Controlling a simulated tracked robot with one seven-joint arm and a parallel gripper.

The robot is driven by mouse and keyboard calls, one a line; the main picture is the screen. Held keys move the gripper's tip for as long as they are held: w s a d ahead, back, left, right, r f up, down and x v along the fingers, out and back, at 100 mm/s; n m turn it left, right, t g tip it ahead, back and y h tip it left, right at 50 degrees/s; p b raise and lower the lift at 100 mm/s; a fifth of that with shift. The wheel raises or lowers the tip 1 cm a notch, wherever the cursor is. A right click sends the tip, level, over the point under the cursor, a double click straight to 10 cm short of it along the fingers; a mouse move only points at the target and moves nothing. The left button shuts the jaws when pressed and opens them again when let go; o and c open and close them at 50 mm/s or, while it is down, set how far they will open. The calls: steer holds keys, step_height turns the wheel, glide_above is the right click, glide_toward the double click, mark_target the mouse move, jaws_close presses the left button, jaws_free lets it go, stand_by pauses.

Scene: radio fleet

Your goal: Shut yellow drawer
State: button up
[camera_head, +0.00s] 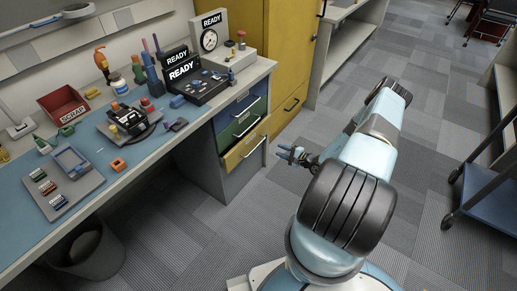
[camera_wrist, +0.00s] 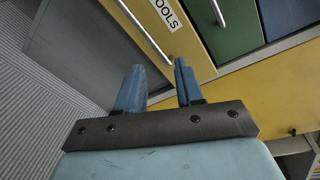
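The yellow drawer (camera_head: 236,158) is in the drawer unit at the bench's right end, below the green drawer. Its front stands out from the unit, so it is partly open. In the wrist view its yellow front (camera_wrist: 188,42) shows with a "TOOLS" label and a metal bar handle (camera_wrist: 146,30). My gripper (camera_head: 292,154) is to the right of the yellow drawer in the head view, apart from its handle. In the wrist view the two blue fingers of my gripper (camera_wrist: 158,75) are apart with nothing between them, pointing toward the drawer fronts.
The green drawer (camera_head: 229,133) and blue drawer (camera_head: 224,119) sit above. A yellow cabinet (camera_head: 284,60) stands behind the unit. The bench (camera_head: 88,200) carries several tools and a red scrap bin (camera_head: 62,105). A blue cart (camera_head: 485,195) is at right. Carpet between is clear.

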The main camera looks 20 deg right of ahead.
steer(key=w+a+f+n, duration=0.4)
steer(key=w+a+n, duration=0.1)
steer(key=w+a, duration=0.4)
steer(key=shift+w+a+g, duration=0.15)
steer(key=shift+a+g, duration=0.05)
steer(key=shift+g, duration=0.1)
stand_by(0.5)
steer(key=shift+r, duration=0.1)
jaws_close()
stand_by(0.5)
